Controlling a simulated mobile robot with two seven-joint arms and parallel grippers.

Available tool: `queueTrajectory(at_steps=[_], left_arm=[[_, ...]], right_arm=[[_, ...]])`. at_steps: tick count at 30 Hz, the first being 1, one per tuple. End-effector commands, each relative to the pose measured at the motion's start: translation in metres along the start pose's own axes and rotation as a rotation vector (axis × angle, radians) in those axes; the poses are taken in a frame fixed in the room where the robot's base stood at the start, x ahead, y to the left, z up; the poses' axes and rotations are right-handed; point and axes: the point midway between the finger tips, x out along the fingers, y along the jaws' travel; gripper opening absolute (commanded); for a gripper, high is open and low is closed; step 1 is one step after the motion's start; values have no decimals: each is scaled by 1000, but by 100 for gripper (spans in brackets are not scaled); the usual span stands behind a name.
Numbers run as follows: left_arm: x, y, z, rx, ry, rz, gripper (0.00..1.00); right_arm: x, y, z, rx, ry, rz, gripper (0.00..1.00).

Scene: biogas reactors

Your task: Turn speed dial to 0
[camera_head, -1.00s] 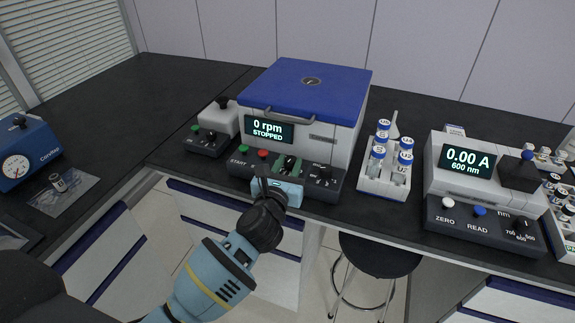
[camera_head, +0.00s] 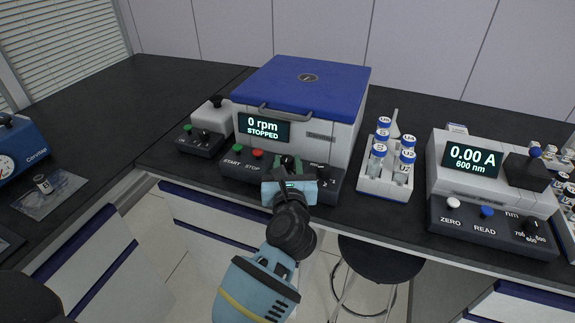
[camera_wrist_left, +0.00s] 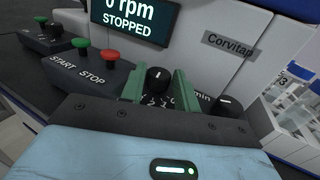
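The centrifuge (camera_head: 312,82) has a blue lid and a display (camera_head: 263,128) that reads "0 rpm STOPPED". Its dark front panel has a green START button (camera_head: 238,149), a red STOP button (camera_head: 258,154) and two black dials. In the left wrist view the speed dial (camera_wrist_left: 158,79) stands between the green fingers of my left gripper (camera_wrist_left: 160,88). The fingers are apart, one on each side of the dial, with a small gap visible at the right. Printed numbers below the dial are partly hidden. My left gripper (camera_head: 288,168) covers much of this dial in the head view. My right gripper is not in view.
A second dial (camera_wrist_left: 229,106), marked "min", sits close to the right finger. A tube rack (camera_head: 384,184) stands right of the centrifuge, and a photometer (camera_head: 490,180) is farther right. A small grey device (camera_head: 207,130) stands at the left.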

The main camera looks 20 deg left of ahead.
Motion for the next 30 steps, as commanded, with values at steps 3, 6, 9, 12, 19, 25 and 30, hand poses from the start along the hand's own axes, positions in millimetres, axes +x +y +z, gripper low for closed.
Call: queueTrajectory(at_steps=[3,6,9,12,19,25,30], left_arm=[[0,0,1,0,-2,-1,48],[0,0,0,0,-1,-1,51],[0,0,0,0,0,-1,51],[0,0,0,0,0,-1,51],[0,0,0,1,0,-3,51],[1,2,3,5,-5,-53,51],[1,5,5,6,-8,-146,51]], right_arm=[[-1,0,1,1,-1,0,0],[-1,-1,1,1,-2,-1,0],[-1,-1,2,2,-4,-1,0],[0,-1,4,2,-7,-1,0],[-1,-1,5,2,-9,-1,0],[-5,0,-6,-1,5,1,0],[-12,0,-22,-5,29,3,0]])
